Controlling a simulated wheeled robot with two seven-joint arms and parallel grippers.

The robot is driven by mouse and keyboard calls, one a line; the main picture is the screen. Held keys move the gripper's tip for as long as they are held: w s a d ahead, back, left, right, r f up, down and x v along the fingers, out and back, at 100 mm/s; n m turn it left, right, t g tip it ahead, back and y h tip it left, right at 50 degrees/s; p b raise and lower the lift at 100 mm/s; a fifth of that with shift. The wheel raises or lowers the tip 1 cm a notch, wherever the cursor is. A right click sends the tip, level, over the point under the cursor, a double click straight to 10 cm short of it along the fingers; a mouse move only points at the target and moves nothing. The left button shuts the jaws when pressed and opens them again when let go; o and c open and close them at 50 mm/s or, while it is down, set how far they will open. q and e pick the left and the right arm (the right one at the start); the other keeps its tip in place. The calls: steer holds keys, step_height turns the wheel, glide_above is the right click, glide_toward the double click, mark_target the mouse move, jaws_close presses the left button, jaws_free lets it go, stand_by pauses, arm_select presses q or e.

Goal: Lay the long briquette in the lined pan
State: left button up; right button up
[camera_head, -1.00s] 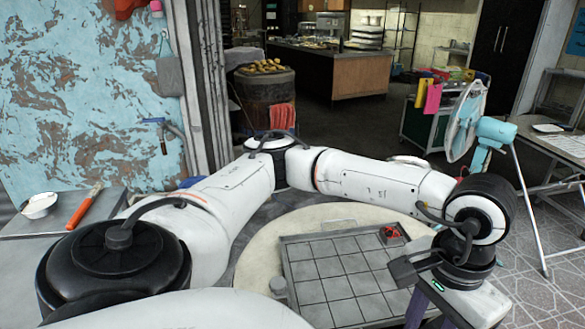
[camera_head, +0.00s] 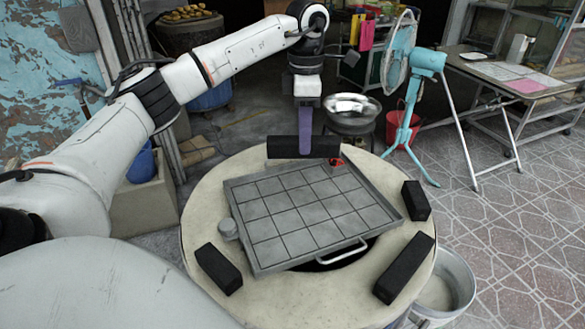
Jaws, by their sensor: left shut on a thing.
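My left gripper (camera_head: 305,143) comes down from above at the far side of the round table. Its purple fingers are shut on a long black briquette (camera_head: 283,147), which lies crosswise in the picture, just beyond the pan's far edge. I cannot tell whether the briquette touches the tabletop. The pan (camera_head: 268,229) is a shallow grey tray, marked with a grid of lines, with a handle at its near right side. Its floor is empty. My right gripper is not in view.
Other black briquettes lie on the pale round tabletop (camera_head: 207,215): one at left (camera_head: 218,268), one at right (camera_head: 415,200) and one at front right (camera_head: 404,269). A small red thing (camera_head: 337,163) sits by the pan's far corner. A metal bowl (camera_head: 352,108) stands beyond.

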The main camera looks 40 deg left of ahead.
arm_select(q)
steer(key=a+f+n, duration=0.1)
steer(key=f, duration=0.2)
steer(key=a+f+n, duration=0.1)
steer(key=f+n, duration=0.1)
steer(key=f, duration=0.1)
steer(key=a+f+n, duration=0.1)
steer(key=f, duration=0.2)
steer(key=shift+w+a+f, duration=0.1)
steer(key=shift+a+f, duration=0.2)
steer(key=shift+f, duration=0.1)
steer(key=shift+f, duration=0.15)
steer(key=o, duration=0.8)
steer(key=shift+o, duration=0.2)
step_height(320, 180, up, 12)
steer(key=shift+r, duration=0.2)
